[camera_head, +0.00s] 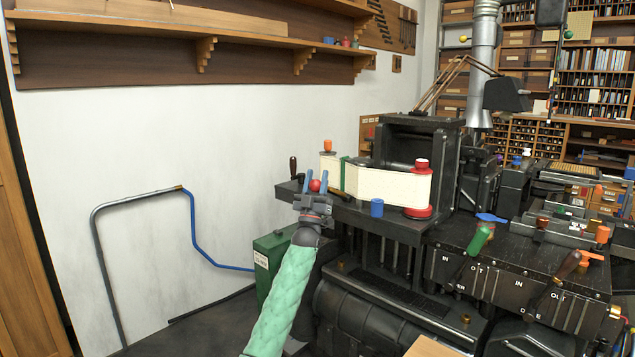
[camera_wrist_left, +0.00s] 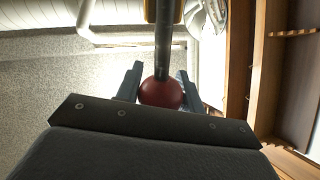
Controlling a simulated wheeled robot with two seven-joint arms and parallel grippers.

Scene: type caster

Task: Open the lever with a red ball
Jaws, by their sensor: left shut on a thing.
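The red ball (camera_head: 315,185) of the lever shows between the blue fingers of my left gripper (camera_head: 316,182) in the head view, at the left end of the dark machine. In the left wrist view the red ball (camera_wrist_left: 161,93) sits at the end of a dark lever rod (camera_wrist_left: 163,45), between the fingertips of my left gripper (camera_wrist_left: 160,85). The gripper is shut on the ball. My left arm wears a green padded sleeve. My right gripper does not show in the head view.
The black machine (camera_head: 400,283) fills the middle and right, with a cream paper roll band (camera_head: 385,183), a blue cup (camera_head: 377,208) and other coloured handles. A pipe (camera_head: 95,250) runs along the left wall.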

